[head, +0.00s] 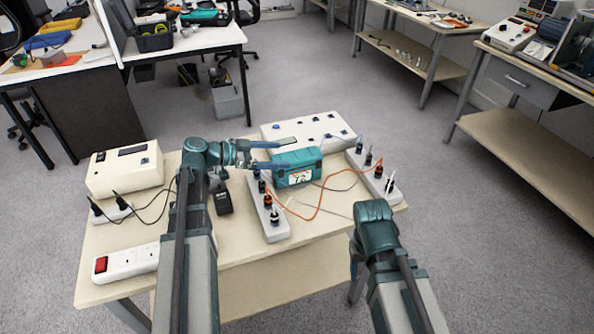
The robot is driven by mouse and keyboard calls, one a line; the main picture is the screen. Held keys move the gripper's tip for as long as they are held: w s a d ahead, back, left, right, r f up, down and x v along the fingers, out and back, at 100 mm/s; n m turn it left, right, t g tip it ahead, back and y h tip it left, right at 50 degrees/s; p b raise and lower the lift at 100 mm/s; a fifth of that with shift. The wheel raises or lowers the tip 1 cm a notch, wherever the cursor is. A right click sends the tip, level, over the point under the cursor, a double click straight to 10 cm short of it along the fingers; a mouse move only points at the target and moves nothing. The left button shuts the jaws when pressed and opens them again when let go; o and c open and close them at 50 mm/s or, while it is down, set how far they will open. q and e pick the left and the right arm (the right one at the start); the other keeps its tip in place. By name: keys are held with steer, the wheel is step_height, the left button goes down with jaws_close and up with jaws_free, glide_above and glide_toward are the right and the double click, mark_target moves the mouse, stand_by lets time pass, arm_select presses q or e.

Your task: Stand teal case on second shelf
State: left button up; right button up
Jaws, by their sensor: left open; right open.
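The teal case (298,176) stands on the near table, with a white label on its front and a dark handle or latch area on top. My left gripper (277,155) is open at the case's left end. One finger lies along its back left and the other meets its left side; I cannot tell whether they touch it. My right gripper (355,268) is open, low beside the table's right front edge, mostly hidden behind its own wrist. A lower shelf (285,284) shows under the near table; no shelf is marked as the second.
Power strips (268,212) with plugs and an orange cable (318,208) lie around the case. A white panel box (310,128) stands behind it. A white instrument (125,168) and a red-switch strip (126,262) are at left. A bench with a lower shelf (530,155) stands right.

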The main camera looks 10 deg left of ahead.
mark_target(293, 155)
arm_select(q)
steer(key=shift+x, duration=0.85)
steer(key=b+x, duration=0.2)
steer(key=x, duration=0.2)
steer(key=shift+w+d+f, duration=0.15)
steer(key=shift+d+f, duration=0.05)
steer(key=shift+f, duration=0.05)
steer(key=shift+w+d, duration=0.2)
steer(key=shift+d, duration=0.05)
jaws_close()
